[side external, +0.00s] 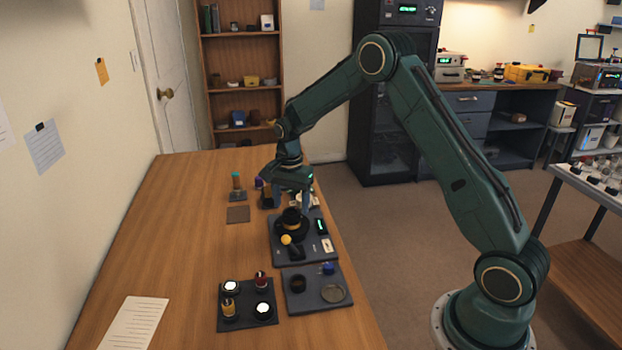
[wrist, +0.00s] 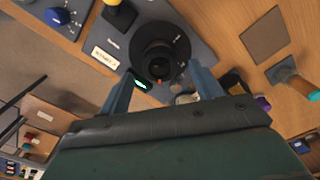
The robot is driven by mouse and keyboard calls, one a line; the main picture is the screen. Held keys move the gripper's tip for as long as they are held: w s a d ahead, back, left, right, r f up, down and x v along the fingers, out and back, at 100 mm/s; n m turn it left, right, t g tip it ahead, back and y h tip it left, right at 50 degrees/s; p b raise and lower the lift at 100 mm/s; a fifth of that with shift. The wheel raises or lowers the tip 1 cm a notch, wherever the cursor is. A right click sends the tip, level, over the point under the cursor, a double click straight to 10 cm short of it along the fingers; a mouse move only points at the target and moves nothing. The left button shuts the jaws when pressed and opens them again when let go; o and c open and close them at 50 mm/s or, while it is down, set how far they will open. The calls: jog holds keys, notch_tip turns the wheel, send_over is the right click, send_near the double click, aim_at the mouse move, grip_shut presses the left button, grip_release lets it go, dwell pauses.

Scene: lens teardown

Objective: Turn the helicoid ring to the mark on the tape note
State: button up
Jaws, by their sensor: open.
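The black lens assembly with its round helicoid ring (side external: 291,222) stands upright on a dark grey plate (side external: 283,257). In the wrist view the ring (wrist: 157,55) is seen from above, with a small orange-red spot on its near edge. A white tape note (wrist: 105,58) with writing too small to read lies on the plate beside it; it also shows in the side view (side external: 327,245). My gripper (wrist: 163,84) is open, its two blue-grey fingers apart and empty. In the side view my gripper (side external: 291,197) points down just above the lens, with no clear contact.
A small green-lit display (side external: 321,226) and a yellow knob (side external: 286,239) sit on the same plate. Nearer are a tray (side external: 294,307) with a blue-knobbed part and a dark tray (side external: 233,322) with several small parts. A brown pad (side external: 238,215) lies left. The table's left side is mostly clear.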

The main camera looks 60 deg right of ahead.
aim_at(291, 211)
notch_tip(291, 211, up, 12)
dwell(0.5)
dwell(0.3)
jog(key=s+a+r+n+t, duration=0.1)
jog(key=s+a+r+n, duration=0.3)
jog(key=s+r, duration=0.3)
jog(key=s+a+r+n+t, duration=0.2)
jog(key=s+a+r+n, duration=0.25)
jog(key=s, duration=0.35)
jog(key=s+a+n+t, duration=0.1)
jog(key=s+a+n, duration=0.1)
jog(key=s, duration=0.6)
jog(key=s+a+f+n+t, duration=0.1)
jog(key=s+a+n, duration=0.1)
jog(key=s+n, duration=0.3)
jog(key=s, duration=0.4)
jog(key=shift+f+t, duration=0.3)
